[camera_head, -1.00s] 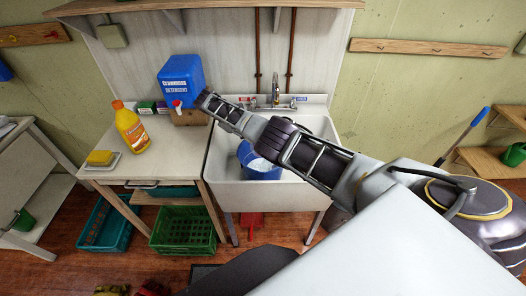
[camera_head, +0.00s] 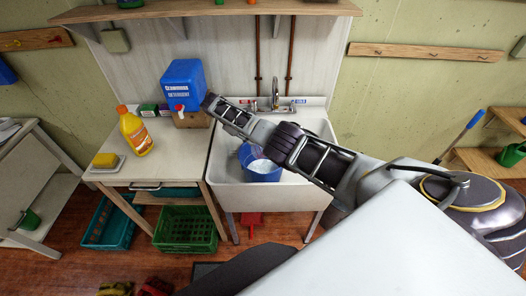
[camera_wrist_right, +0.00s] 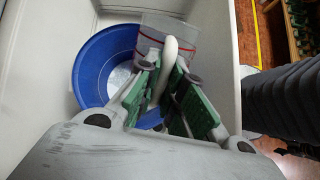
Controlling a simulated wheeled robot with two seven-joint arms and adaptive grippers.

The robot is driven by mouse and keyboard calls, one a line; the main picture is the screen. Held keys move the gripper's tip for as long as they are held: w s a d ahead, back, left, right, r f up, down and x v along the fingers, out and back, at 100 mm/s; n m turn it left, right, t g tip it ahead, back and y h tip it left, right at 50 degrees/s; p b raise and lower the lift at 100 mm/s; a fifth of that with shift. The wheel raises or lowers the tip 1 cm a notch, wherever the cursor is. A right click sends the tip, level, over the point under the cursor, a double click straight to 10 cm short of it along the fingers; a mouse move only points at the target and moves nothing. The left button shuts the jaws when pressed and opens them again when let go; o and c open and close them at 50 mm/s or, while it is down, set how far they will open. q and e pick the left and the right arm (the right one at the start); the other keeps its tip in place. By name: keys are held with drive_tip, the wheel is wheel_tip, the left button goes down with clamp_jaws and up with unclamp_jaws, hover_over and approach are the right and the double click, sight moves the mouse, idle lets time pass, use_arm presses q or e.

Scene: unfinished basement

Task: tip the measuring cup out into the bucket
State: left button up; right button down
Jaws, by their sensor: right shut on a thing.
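The blue bucket (camera_head: 246,153) stands in the white sink, partly hidden by my right arm. The right wrist view shows the bucket (camera_wrist_right: 90,62) with something pale inside, which I cannot identify. My right gripper (camera_wrist_right: 165,85), with green finger pads, is shut on the white handle of the clear measuring cup (camera_wrist_right: 200,42), which has a red line. The cup is beside and partly over the bucket's right rim in that view. Its contents and exact tilt cannot be made out. In the head view the right fingers are hidden. My left gripper is not in view.
The sink (camera_head: 225,196) has a tap (camera_head: 275,95) at its back. Crates (camera_head: 186,230) are below. A shelf (camera_head: 210,10) hangs above.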

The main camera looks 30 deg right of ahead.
drive_tip(key=shift+s+d+r+p, duration=0.15)
drive_tip(key=shift+d+r+p, duration=0.1)
drive_tip(key=shift+p, duration=0.45)
drive_tip(key=shift+f, duration=0.2)
drive_tip(key=shift+s+t+y+b, duration=0.15)
drive_tip(key=shift+t+y+b, duration=0.15)
drive_tip(key=shift+s+d+r, duration=0.15)
drive_tip(key=shift+s+d, duration=0.15)
drive_tip(key=shift+d, duration=0.05)
drive_tip(key=shift+s+d+r+t+y+p, duration=0.4)
drive_tip(key=shift+s+t+y+p, duration=0.1)
drive_tip(key=shift+t+y, duration=0.15)
drive_tip(key=shift+d+f, duration=0.1)
drive_tip(key=shift+f, duration=0.05)
drive_tip(key=shift+s+d, duration=0.1)
drive_tip(key=shift+s+d+t+y, duration=1.35)
drive_tip(key=shift+s+d+y, duration=0.05)
drive_tip(key=shift+s+y, duration=0.05)
